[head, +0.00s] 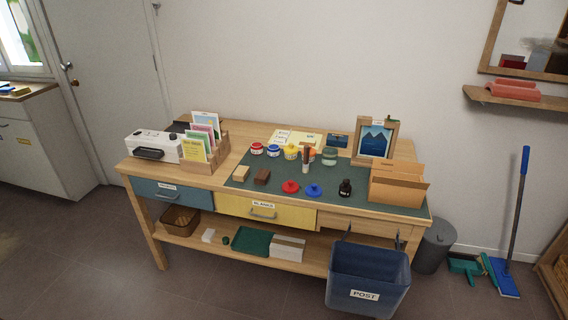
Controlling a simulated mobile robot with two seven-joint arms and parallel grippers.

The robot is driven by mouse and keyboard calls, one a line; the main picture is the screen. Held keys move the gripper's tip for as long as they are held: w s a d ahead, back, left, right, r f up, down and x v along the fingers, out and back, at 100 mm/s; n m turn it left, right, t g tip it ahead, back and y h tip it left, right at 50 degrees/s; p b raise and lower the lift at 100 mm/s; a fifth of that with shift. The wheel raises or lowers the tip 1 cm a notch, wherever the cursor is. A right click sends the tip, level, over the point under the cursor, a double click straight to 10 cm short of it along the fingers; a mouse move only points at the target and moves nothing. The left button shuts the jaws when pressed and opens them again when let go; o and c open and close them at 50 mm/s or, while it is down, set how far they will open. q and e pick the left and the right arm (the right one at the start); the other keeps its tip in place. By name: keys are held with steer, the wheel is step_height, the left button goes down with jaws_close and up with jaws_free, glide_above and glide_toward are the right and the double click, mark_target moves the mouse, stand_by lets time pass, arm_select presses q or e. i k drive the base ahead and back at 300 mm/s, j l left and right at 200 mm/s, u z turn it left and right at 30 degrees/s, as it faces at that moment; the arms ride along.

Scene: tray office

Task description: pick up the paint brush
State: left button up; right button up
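A slim upright object with a brown handle and a pale lower part, which looks like the paint brush (306,158), stands near the middle of the green mat (268,186) on the wooden desk. It is small in the head view, so I cannot tell whether it stands in a holder. Neither of my grippers shows in the head view.
A cardboard box (397,184) and a framed picture (376,139) stand right.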

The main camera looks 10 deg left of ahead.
mark_target(306, 148)
steer(key=i+j+z, duration=0.1)
steer(key=z, duration=0.3)
steer(key=j+z, duration=0.6)
steer(key=z, duration=0.2)
steer(key=k+j+z, duration=0.1)
steer(key=j+z, duration=0.25)
steer(key=j, duration=0.75)
